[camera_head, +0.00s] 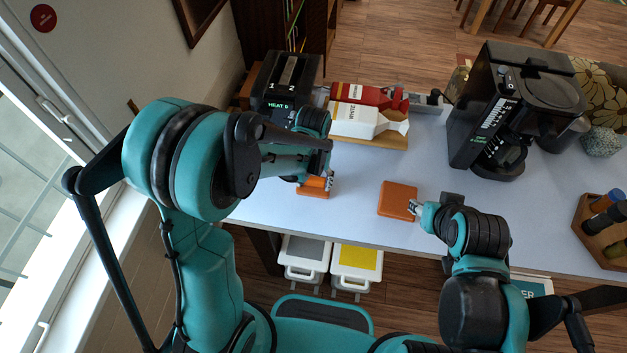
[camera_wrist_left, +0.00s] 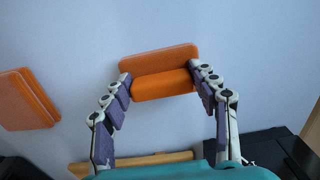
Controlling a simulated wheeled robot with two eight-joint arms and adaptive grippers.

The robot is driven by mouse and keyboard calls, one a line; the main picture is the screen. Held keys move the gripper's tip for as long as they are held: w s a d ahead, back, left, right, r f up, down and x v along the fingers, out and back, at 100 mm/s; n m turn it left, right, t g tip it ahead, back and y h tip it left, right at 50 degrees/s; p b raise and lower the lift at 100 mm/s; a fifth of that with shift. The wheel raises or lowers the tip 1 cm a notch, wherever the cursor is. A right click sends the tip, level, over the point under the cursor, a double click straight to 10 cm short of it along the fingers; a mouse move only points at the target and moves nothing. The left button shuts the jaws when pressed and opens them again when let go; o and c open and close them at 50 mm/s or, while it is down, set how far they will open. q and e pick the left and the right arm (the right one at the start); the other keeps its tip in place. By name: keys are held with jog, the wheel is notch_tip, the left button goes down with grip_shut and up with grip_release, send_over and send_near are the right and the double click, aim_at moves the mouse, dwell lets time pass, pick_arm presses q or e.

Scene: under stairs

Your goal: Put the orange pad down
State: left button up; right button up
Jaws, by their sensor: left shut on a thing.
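My left gripper (camera_head: 318,186) is shut on an orange pad (camera_head: 313,188) near the left front part of the pale table. In the left wrist view this pad (camera_wrist_left: 160,70) sits between the two fingertips, with two of its faces showing. I cannot tell whether it touches the table. A second orange pad (camera_head: 397,200) lies on the table to the right; it also shows at the left edge of the left wrist view (camera_wrist_left: 27,99). My right gripper (camera_head: 417,209) is at that pad's right edge; whether its fingers are open or shut is unclear.
A black toaster (camera_head: 287,75), a wooden tray (camera_head: 385,140) with red and white cartons, and a black coffee maker (camera_head: 500,110) stand along the back. A wooden box (camera_head: 598,238) with bottles is at the right. The table between the pads is clear.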

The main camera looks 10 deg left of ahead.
aim_at(314, 181)
pick_arm(q)
jog(key=o, duration=1.2)
jog(key=shift+f, duration=0.15)
jog(key=shift+r+p, duration=0.3)
jog(key=shift+r, duration=0.2)
notch_tip(314, 181, up, 10)
jog(key=p, duration=0.3)
jog(key=s+a+r+t, duration=0.2)
jog(key=s, duration=0.1)
jog(key=s+a+r+t, duration=0.2)
jog(key=s+a+r, duration=0.1)
jog(key=s, duration=0.1)
jog(key=s+a+r+t, duration=0.3)
jog(key=s, duration=0.1)
jog(key=shift+s+a, duration=0.1)
jog(key=shift+a, duration=0.05)
